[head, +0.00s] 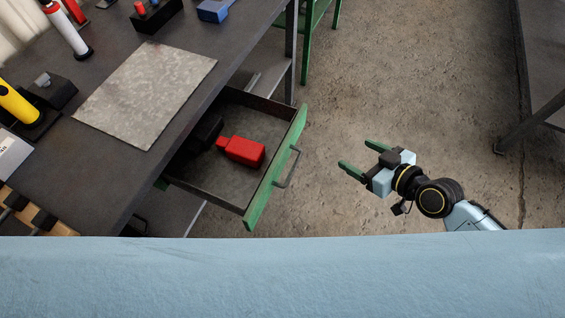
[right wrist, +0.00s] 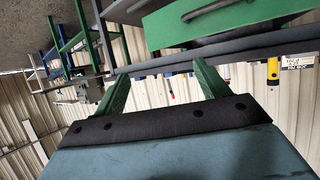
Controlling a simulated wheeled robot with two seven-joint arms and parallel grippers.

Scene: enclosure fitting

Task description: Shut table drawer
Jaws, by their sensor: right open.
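The table drawer (head: 225,180) is pulled out from under the dark table (head: 140,180) in the head view. Its green front panel (head: 275,168) carries a grey bar handle (head: 289,167). A red item (head: 241,151) and a dark item lie inside it. My right gripper (head: 361,157) is open and empty, to the right of the drawer handle and apart from it. In the right wrist view, its green fingers (right wrist: 162,88) are spread, and a green panel with a grey handle (right wrist: 207,9) shows above them. My left gripper is not in view.
On the tabletop lie a mottled grey sheet (head: 146,92), a yellow-handled tool (head: 17,103), a white-and-red tube (head: 68,30) and a blue item (head: 213,10). A green frame (head: 312,25) stands behind the drawer. Bare floor (head: 400,80) lies right of the drawer, with another table at far right.

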